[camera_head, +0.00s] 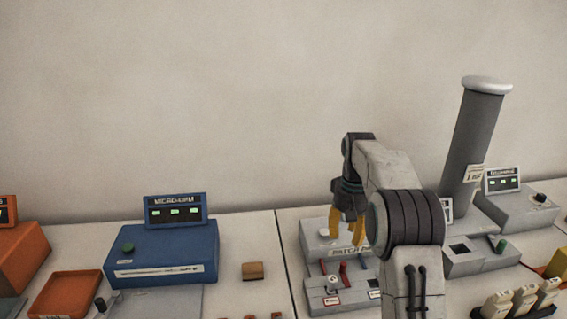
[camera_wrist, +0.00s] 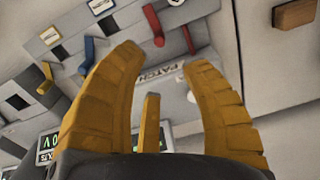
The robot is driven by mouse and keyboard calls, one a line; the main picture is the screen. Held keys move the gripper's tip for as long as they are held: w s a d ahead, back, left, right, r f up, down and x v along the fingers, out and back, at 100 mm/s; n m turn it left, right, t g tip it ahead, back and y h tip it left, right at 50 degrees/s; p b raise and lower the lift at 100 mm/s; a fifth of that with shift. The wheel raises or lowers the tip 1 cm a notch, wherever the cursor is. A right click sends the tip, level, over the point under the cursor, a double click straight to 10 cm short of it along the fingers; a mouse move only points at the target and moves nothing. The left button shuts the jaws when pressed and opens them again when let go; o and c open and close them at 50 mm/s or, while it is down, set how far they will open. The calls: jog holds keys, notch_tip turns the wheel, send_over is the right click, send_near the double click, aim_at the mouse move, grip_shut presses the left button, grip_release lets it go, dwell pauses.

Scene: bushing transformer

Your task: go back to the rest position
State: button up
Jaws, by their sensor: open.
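My gripper (camera_head: 347,228) has yellow fingers and points down above the grey patch panel (camera_head: 317,246) in the head view. In the wrist view, my gripper (camera_wrist: 165,62) has its two curved fingers spread apart with nothing between them. Behind the fingers lies the patch panel (camera_wrist: 178,100), with red levers (camera_wrist: 153,25) and a blue lever (camera_wrist: 88,52). My arm hides part of the panel in the head view.
A blue device (camera_head: 165,250) with a lit display and an orange tray (camera_head: 66,294) stand at the left. A wooden block (camera_head: 253,271) lies left of the panel. At the right, a tall grey column (camera_head: 472,140) rises near my arm. The air above the left devices is free.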

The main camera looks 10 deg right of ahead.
jog(key=s+a+r+t, duration=0.1)
jog(key=s+a+r, duration=0.25)
jog(key=s, duration=0.45)
jog(key=s+a+r+t, duration=0.1)
jog(key=s+a+r, duration=0.1)
jog(key=s+r, duration=0.4)
jog(key=s+a+f+t, duration=0.1)
jog(key=s+f, duration=0.2)
jog(key=s, duration=0.6)
jog(key=s+a+f+n+t, duration=0.1)
jog(key=s+f, duration=0.2)
jog(key=s, duration=0.6)
jog(key=shift+a+n, duration=0.3)
jog(key=shift+a, duration=0.05)
jog(key=shift+o, duration=0.4)
